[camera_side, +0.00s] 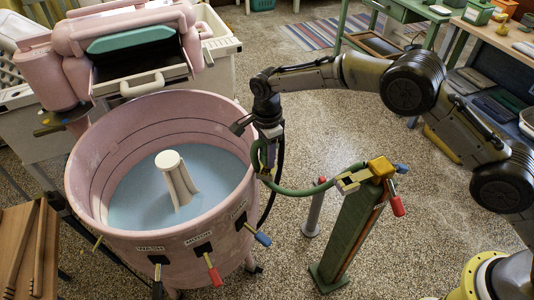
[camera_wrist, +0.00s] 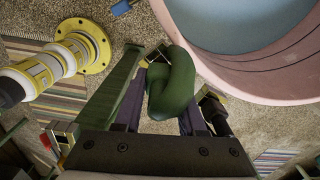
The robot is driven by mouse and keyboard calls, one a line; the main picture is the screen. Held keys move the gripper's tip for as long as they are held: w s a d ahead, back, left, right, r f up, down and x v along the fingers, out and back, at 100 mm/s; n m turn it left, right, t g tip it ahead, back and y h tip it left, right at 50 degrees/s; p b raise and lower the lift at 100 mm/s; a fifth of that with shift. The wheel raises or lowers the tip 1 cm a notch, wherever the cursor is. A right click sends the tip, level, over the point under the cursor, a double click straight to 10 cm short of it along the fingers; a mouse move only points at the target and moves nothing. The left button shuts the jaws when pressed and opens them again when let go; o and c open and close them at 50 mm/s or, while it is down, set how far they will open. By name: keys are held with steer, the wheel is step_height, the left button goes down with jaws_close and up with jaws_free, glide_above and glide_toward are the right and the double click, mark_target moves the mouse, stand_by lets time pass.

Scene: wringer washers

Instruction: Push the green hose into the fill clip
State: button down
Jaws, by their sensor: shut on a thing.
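The green hose (camera_side: 300,190) runs from the tap end of a green stand to my gripper (camera_side: 266,168), in a sagging curve. My gripper is shut on the hose, close outside the right rim of the pink washer tub (camera_side: 95,175). In the wrist view the hose (camera_wrist: 172,88) fills the space between the fingers of my gripper (camera_wrist: 160,112) and bends in a loop. The hose's free end is hard to make out. I cannot identify the fill clip with certainty; small yellow-and-dark parts show near the hose and tub rim.
The green stand (camera_side: 350,232) with a yellow tap head (camera_side: 380,167) and red handle stands right of the tub. A grey post (camera_side: 313,212) stands between them. Levers (camera_side: 212,267) stick out from the tub's front. Open speckled floor lies behind the stand.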

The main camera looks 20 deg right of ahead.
steer(key=shift+f, duration=1.4)
stand_by(2.3)
steer(key=shift+s+f, duration=0.1)
steer(key=shift+f, duration=0.2)
stand_by(0.6)
